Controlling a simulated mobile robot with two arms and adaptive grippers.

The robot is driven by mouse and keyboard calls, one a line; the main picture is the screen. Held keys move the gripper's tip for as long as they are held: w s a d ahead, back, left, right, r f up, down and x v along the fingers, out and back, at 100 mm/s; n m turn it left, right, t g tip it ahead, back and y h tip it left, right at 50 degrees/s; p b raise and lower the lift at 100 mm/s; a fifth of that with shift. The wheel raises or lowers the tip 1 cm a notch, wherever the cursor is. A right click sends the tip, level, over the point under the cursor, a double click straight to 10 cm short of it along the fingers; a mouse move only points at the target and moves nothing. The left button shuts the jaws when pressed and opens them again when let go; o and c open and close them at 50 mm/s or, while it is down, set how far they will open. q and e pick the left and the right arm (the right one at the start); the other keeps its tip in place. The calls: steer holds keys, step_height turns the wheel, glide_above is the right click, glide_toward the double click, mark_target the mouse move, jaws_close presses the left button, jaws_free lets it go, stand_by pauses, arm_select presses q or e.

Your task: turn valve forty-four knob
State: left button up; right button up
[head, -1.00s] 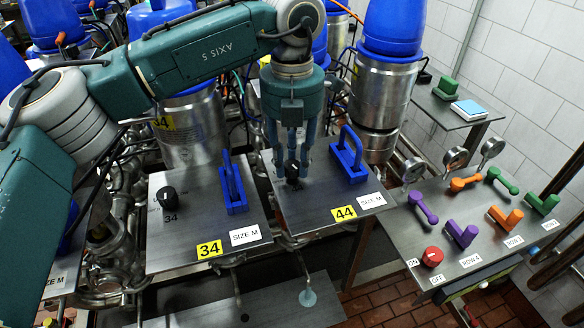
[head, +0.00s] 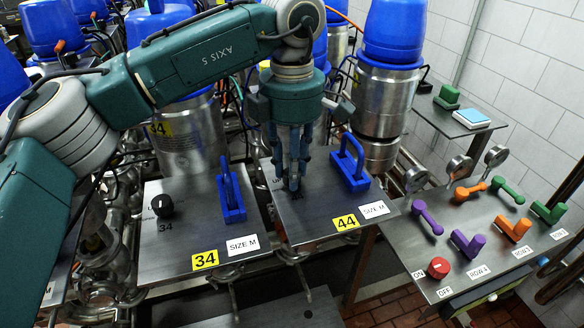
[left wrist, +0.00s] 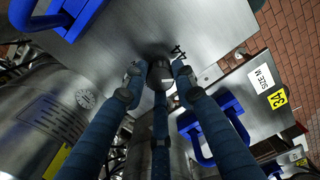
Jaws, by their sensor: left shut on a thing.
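The valve 44 panel (head: 340,212) is a grey metal plate with a yellow 44 tag (head: 346,223), a SIZE M label and a blue handle (head: 350,165). My left gripper (head: 294,184) points down onto this plate, left of the blue handle. Its blue fingers are shut on the valve 44 knob, which they hide in the head view. In the left wrist view the knob (left wrist: 160,72) shows as a dark round piece with the fingertips around it. Its pointer direction cannot be made out. My right gripper is not in view.
The valve 34 panel (head: 190,245) is close on the left, with a black knob (head: 162,205) and blue handle (head: 231,196). A side panel (head: 480,225) at right carries coloured levers and a red knob (head: 438,267). Blue-topped metal tanks (head: 392,75) stand behind.

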arm_select(q)
steer(key=shift+r+m, duration=0.1)
steer(key=shift+m, duration=1)
steer(key=o, duration=1.2)
steer(key=shift+c, duration=0.2)
step_height(320, 180, up, 12)
steer(key=shift+a, duration=0.1)
